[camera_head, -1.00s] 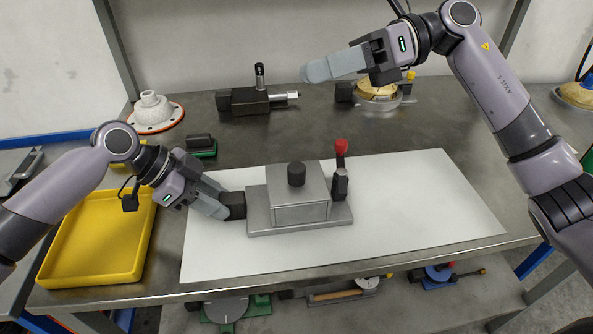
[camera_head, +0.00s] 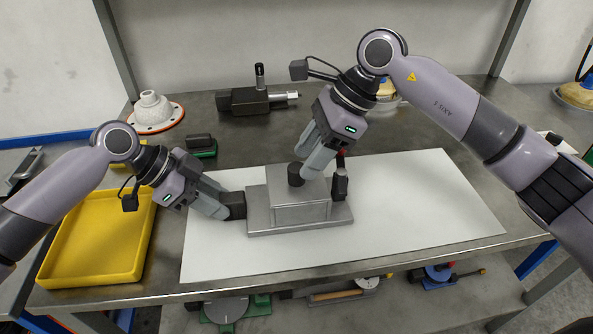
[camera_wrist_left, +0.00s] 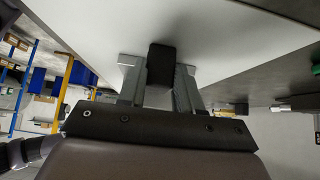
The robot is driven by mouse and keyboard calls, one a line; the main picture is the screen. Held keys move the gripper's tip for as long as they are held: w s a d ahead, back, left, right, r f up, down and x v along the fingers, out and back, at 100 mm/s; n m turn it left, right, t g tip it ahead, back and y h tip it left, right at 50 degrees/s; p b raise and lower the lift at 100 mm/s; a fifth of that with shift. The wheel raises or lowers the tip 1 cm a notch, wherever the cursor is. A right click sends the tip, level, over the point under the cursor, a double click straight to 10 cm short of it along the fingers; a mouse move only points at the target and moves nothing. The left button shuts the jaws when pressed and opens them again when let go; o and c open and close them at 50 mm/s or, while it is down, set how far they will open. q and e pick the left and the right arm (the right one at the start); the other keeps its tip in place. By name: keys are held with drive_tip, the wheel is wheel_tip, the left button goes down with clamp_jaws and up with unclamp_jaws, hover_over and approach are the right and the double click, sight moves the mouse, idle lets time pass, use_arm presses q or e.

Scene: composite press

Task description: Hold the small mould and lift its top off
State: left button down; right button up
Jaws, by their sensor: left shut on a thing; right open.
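The small mould is a grey metal block with a wide base plate (camera_head: 262,222) and a box-shaped top (camera_head: 300,212), standing on a white sheet. A black knob (camera_head: 295,175) stands on the top. A black clamp (camera_head: 340,186) with a red-ended lever is at its right side, partly hidden by my right gripper. My left gripper (camera_head: 225,206) is shut on the black side handle (camera_head: 237,205) at the mould's left; the handle also shows between the fingers in the left wrist view (camera_wrist_left: 161,65). My right gripper (camera_head: 308,172) is open, pointing down close by the knob.
A yellow tray (camera_head: 58,273) lies at the left on the bench. A black vice-like tool (camera_head: 243,101), a white stepped part (camera_head: 152,110) and a black-and-green block (camera_head: 201,146) stand behind. The white sheet (camera_head: 430,205) is clear to the right of the mould.

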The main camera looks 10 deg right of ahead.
sight(300, 167)
drive_tip(key=x, duration=0.3)
drive_tip(key=shift+a+f, duration=0.1)
drive_tip(key=shift+f, duration=0.05)
drive_tip(key=shift+s+a+f, duration=0.1)
drive_tip(key=shift+f, duration=0.15)
